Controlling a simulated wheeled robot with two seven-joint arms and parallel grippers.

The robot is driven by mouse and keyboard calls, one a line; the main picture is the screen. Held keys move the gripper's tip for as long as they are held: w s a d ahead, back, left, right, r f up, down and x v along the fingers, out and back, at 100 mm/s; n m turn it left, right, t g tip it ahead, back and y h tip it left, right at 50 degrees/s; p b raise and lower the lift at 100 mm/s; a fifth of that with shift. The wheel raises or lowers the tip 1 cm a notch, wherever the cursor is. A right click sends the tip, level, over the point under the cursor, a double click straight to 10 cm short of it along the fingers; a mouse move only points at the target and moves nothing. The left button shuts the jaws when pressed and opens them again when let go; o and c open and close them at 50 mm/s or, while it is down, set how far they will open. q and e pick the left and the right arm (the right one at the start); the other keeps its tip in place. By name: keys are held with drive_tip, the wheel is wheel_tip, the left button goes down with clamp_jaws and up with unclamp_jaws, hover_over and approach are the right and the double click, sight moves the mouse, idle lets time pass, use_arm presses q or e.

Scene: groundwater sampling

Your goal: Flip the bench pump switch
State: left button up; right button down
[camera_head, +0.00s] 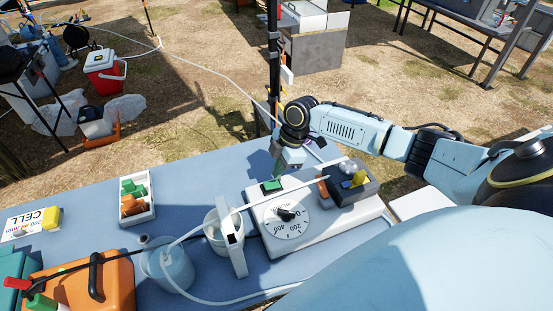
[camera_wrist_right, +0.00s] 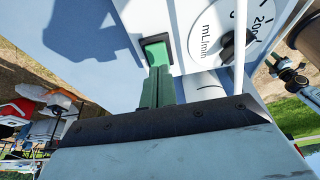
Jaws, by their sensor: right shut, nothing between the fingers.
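The bench pump (camera_head: 318,233) is a white box on the blue table, with a black dial knob (camera_head: 286,215) on a mL/min scale. Its green switch (camera_head: 271,186) sits in a dark frame at the back left of the top face. My right gripper (camera_head: 276,172) is shut and empty, with its green fingers pointing down at the switch. In the right wrist view the fingertips (camera_wrist_right: 157,72) reach the dark switch frame (camera_wrist_right: 156,42) and overlap it; I cannot tell whether they press on it. They hide part of the switch. My left gripper is not in view.
A dark grey box with a yellow part (camera_head: 357,184) stands on the pump's right. A small tray (camera_head: 127,218) and an orange case (camera_head: 105,287) are farther left.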

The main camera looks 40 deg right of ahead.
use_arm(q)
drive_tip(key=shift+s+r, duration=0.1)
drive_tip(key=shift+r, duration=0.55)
use_arm(e)
drive_tip(key=v, duration=1.1)
drive_tip(key=shift+d, duration=0.25)
drive_tip(key=shift+a+f, duration=0.1)
